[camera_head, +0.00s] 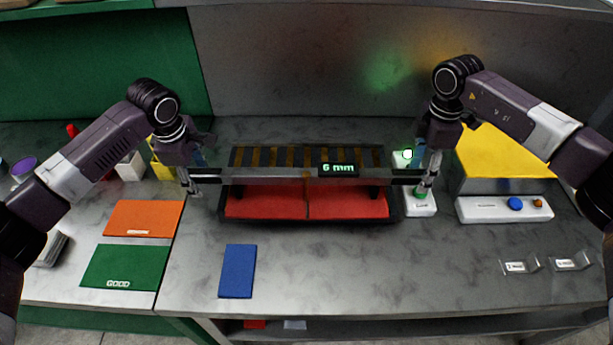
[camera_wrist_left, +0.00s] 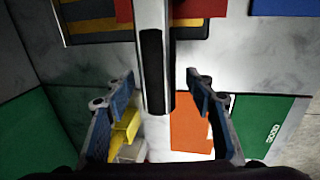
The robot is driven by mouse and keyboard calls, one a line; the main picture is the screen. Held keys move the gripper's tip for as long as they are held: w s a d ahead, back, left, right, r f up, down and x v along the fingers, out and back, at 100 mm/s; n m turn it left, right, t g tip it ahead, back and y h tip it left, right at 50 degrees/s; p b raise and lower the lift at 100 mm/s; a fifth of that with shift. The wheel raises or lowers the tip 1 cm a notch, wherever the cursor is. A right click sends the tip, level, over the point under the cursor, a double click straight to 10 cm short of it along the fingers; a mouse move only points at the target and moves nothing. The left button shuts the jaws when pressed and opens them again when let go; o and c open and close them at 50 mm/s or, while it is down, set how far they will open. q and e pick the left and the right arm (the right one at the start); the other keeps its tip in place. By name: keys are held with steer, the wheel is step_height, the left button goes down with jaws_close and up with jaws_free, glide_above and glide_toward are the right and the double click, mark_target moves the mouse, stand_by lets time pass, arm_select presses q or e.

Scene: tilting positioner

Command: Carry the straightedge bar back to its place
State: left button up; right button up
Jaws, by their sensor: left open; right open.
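The straightedge bar (camera_head: 270,177) is a long grey bar with dark grips at its ends. It lies level, left to right, over the fixture (camera_head: 392,218) with two red plates (camera_head: 262,205). My left gripper (camera_head: 196,176) is open at the bar's left end. In the left wrist view the bar (camera_wrist_left: 153,25) ends between the spread blue-padded fingers of that gripper (camera_wrist_left: 163,80), with gaps on both sides. My right gripper (camera_head: 421,177) is open at the bar's right end. Its fingers are partly hidden, so contact is unclear.
A "6 mm" display (camera_head: 338,170) sits at the bar's middle. A striped panel (camera_head: 265,157) lies behind. Orange (camera_head: 143,217) and green GOOD (camera_head: 125,267) mats lie left, a blue plate (camera_head: 237,271) in front. A white button box (camera_head: 480,210) and yellow-topped block (camera_head: 500,158) stand right.

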arm_select(q)
steer(key=shift+w+f, duration=0.2)
steer(key=shift+f, duration=0.2)
arm_select(e)
steer(key=shift+w+f, duration=0.15)
steer(key=shift+f, duration=0.25)
arm_select(q)
steer(key=shift+s+r, duration=0.1)
steer(key=c, duration=0.4)
arm_select(e)
steer(key=shift+r, duration=0.1)
steer(key=c, duration=0.4)
arm_select(q)
jaws_close()
arm_select(e)
jaws_close()
arm_select(q)
steer(key=shift+r, duration=0.2)
arm_select(e)
steer(key=shift+r, duration=0.2)
arm_select(q)
steer(key=shift+w, duration=0.25)
arm_select(e)
steer(key=shift+w, duration=0.1)
